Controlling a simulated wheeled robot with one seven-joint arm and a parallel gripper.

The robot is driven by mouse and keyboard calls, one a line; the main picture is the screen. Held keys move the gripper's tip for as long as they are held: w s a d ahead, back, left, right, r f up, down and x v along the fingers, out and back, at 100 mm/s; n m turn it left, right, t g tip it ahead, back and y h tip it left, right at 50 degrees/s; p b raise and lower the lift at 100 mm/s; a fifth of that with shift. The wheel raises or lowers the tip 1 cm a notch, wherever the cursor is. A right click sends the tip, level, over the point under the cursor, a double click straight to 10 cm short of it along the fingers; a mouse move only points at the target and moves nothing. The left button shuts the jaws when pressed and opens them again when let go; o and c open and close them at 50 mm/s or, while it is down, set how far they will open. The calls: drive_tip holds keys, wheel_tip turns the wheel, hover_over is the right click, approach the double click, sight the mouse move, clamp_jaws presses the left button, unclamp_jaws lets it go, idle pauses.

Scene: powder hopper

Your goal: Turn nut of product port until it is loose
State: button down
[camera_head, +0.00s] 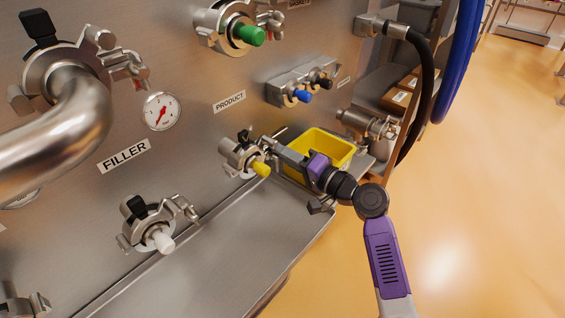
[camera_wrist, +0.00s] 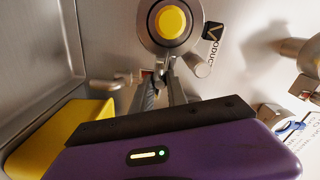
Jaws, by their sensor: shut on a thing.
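The product port (camera_head: 240,157) is a steel clamped fitting with a yellow plug (camera_head: 262,169), below the PRODUCT label on the steel panel. In the wrist view its round yellow plug (camera_wrist: 171,21) faces me, ringed by the clamp (camera_wrist: 148,22). My gripper (camera_head: 268,146) reaches in from the right to the right side of this clamp. In the wrist view the narrow fingers (camera_wrist: 162,90) are shut on the nut at the clamp's lower edge. The nut itself is mostly hidden between the fingers.
A yellow bin (camera_head: 325,146) stands just behind my gripper on the steel ledge (camera_head: 225,225). Other ports carry a green plug (camera_head: 250,35) above and a white plug (camera_head: 160,240) at lower left. The floor at right is open.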

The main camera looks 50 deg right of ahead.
drive_tip(key=c, duration=1.5)
unclamp_jaws()
drive_tip(key=shift+w+a+r+p, duration=0.15)
drive_tip(key=shift+w+a+p, duration=0.1)
drive_tip(key=shift+p, duration=0.15)
drive_tip(key=shift+s, duration=0.25)
drive_tip(key=s, duration=0.9)
drive_tip(key=shift+d+f+b, duration=0.2)
drive_tip(key=shift+d+b, duration=0.15)
